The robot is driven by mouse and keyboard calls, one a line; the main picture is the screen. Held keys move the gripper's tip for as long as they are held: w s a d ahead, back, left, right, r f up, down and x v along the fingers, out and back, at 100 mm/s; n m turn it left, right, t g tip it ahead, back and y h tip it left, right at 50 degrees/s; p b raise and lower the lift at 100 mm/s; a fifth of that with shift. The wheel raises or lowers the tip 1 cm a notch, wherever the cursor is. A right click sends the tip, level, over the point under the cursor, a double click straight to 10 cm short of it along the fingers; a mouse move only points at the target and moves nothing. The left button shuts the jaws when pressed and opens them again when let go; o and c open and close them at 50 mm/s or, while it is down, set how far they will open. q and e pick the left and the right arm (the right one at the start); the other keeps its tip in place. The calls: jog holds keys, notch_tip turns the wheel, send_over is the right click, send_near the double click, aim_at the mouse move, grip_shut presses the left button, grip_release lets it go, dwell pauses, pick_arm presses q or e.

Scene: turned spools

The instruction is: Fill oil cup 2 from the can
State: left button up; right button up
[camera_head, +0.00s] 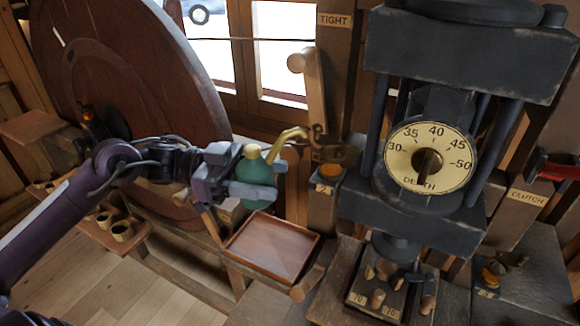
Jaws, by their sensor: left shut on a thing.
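My left gripper (246,180) is shut on a green oil can (254,186) with a curved brass spout. The can looks roughly upright, above and behind a wooden tray. Its spout rises to the right, and the tip ends up and left of an oil cup (329,172) with orange in it, apart from it in the picture. Another orange cup (491,273) stands at the lower right, and one (88,113) shows by the big wheel. My right gripper is out of view.
The wooden tray (271,247) looks empty. A wooden lever (313,88) under the TIGHT sign stands close to the spout. The press with its depth dial (430,166) fills the right. A red-handled clutch lever (559,171) is at the far right.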

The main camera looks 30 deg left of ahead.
pick_arm(q)
jog(key=shift+s+r+g, duration=0.1)
jog(key=shift+r+g, duration=0.2)
jog(key=shift+r, duration=0.6)
jog(key=shift+a+r+p, duration=0.1)
jog(key=shift+a+p, duration=0.1)
jog(key=shift+p, duration=0.35)
jog(key=shift+w+d+r+n+g+y+p, duration=0.1)
jog(key=shift+w+d+n+g+y+p, duration=0.1)
jog(key=shift+y+p, duration=0.35)
jog(key=shift+w+d+n+g+y+p, duration=0.1)
jog(key=shift+w+n+g+y+p, duration=0.1)
jog(key=shift+y+p, duration=0.3)
jog(key=shift+w+d+y, duration=0.1)
jog(key=shift+d+y, duration=0.1)
jog(key=shift+y, duration=0.15)
jog(key=shift+d, duration=0.2)
jog(key=shift+w+d+r+n+g+y+p, duration=0.2)
jog(key=shift+r+n+g+y+p, duration=0.35)
jog(key=shift+y, duration=0.55)
jog(key=shift+w+d+r+n+g+y+p, duration=0.15)
jog(key=shift+n+g+y+p, duration=0.15)
jog(key=shift+y+p, duration=0.3)
jog(key=shift+w+d+r+n+g+y+p, duration=0.15)
jog(key=shift+g+y+p, duration=0.1)
jog(key=shift+y+p, duration=0.35)
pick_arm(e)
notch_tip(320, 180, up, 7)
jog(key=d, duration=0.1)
